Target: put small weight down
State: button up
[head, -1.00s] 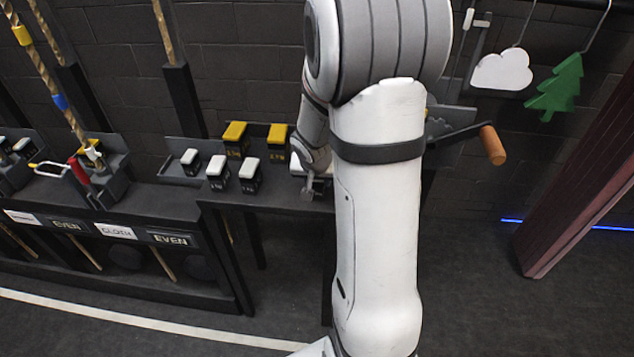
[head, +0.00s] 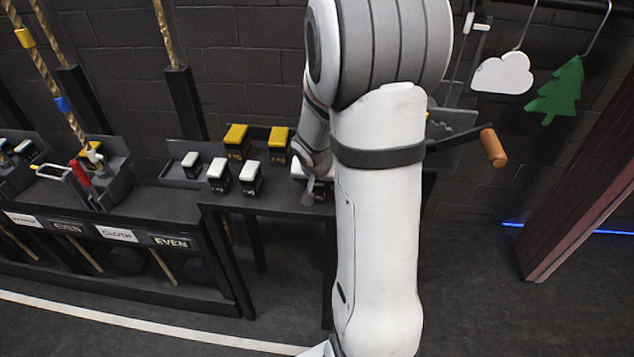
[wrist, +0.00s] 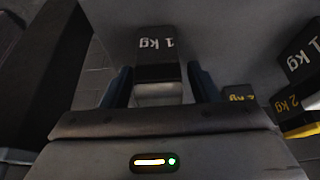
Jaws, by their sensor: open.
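In the wrist view a dark weight marked 1 kg (wrist: 158,45) with a pale end stands between the two fingers of my gripper (wrist: 160,86). The fingers are open, one on each side of it; I cannot tell whether either touches. In the head view my gripper (head: 310,190) is at the right part of the dark bench (head: 285,206), mostly hidden behind my arm, and the weight between its fingers cannot be made out clearly. Several small white-topped weights (head: 250,176) stand on the bench to its left. Two yellow-topped weights (head: 236,140) stand behind them.
In the wrist view another 1 kg weight (wrist: 300,52) and a 2 kg weight (wrist: 300,105) stand close on the right. A crank with an orange handle (head: 493,147) juts out right of my arm. Ropes and a red-handled lever (head: 79,172) are at the left.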

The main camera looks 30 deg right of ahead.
jog(key=p+v, duration=0.2)
jog(key=v, duration=1)
jog(key=s+a+r+n+y, duration=0.1)
jog(key=s+a+r+n, duration=0.1)
jog(key=s+a, duration=0.4)
jog(key=s+a+r+n+g+y, duration=0.1)
jog(key=s+a+r+n, duration=0.2)
jog(key=s+a, duration=0.3)
jog(key=s+n, duration=0.1)
jog(key=s, duration=0.2)
jog(key=shift+r+n+g+y, duration=0.15)
jog(key=shift+n+g+y, duration=0.15)
jog(key=shift+n, duration=0.1)
jog(key=shift+p+v, duration=0.75)
jog(key=shift+p, duration=0.1)
